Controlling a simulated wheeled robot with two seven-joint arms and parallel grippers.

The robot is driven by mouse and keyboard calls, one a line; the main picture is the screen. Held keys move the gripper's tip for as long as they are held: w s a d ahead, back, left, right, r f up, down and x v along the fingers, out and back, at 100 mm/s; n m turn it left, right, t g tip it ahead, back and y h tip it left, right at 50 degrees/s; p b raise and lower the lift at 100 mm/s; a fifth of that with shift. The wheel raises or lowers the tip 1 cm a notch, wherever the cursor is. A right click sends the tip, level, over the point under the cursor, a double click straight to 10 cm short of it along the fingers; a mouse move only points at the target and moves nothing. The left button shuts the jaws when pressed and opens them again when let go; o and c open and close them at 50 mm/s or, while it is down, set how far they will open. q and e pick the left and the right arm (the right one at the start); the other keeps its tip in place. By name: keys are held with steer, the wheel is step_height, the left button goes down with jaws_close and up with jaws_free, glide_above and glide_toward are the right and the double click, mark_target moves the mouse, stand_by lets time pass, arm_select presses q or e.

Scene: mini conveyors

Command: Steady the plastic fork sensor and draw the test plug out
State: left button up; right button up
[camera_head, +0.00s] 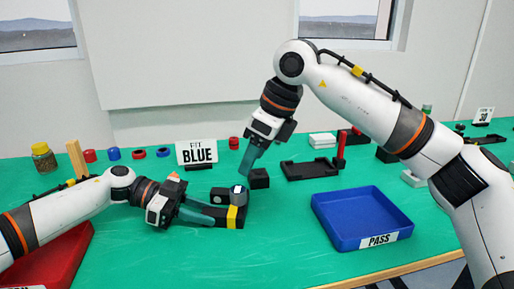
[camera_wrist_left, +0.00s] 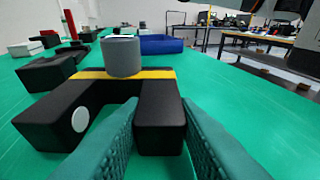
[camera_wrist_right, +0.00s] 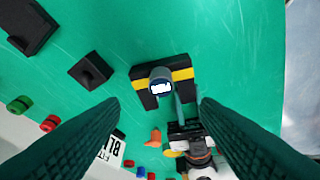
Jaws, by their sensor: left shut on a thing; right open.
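The fork sensor (camera_wrist_left: 62,108) is a black U-shaped body with a yellow stripe, lying on the green table; it also shows in the head view (camera_head: 231,216) and the right wrist view (camera_wrist_right: 146,99). The test plug (camera_wrist_left: 122,57) is a grey cylinder standing upright at the yellow stripe. Its light top shows in the right wrist view (camera_wrist_right: 161,87). My left gripper (camera_wrist_left: 160,135) is shut on one prong of the sensor. My right gripper (camera_wrist_right: 160,103) is open and empty, pointing down above the sensor and plug, apart from both.
A blue PASS tray (camera_head: 335,222) stands to the right and a red tray (camera_head: 82,236) at the left. A small black block (camera_head: 259,179) sits behind the sensor. A FIT BLUE sign (camera_head: 197,153) and coloured caps stand farther back. Green table is clear between sensor and PASS tray.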

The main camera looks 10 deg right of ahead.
mark_target(237, 189)
steer(key=x, duration=1)
steer(key=shift+a+f, duration=0.1)
steer(key=shift+a, duration=0.05)
steer(key=shift+c, duration=0.6)
steer(key=c, duration=0.9)
steer(key=shift+c, duration=0.2)
steer(key=shift+r, duration=0.25)
steer(key=shift+r, duration=2.05)
arm_select(q)
steer(key=o, duration=0.9)
steer(key=shift+c, duration=0.2)
